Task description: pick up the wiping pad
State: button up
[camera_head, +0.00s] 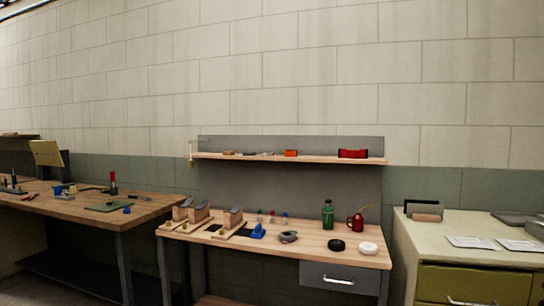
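Two small round, flat things lie at the right front of the wooden workbench (300,246): a white one (368,248) and a black one (337,245). Either could be the wiping pad; I cannot tell which from this distance. Both lie apart from each other on the bench top, uncovered. My gripper is not in view.
Left of the discs are a grey item (288,236), a blue tool (258,231) and several wooden-based blocks (231,220). Behind stand a green bottle (328,214) and red oil can (356,222). A shelf (290,158) overhangs the back. A cabinet (465,241) stands right, another table (80,206) left.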

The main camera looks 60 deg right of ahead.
aim_at(258, 233)
jog(key=z, duration=1.95)
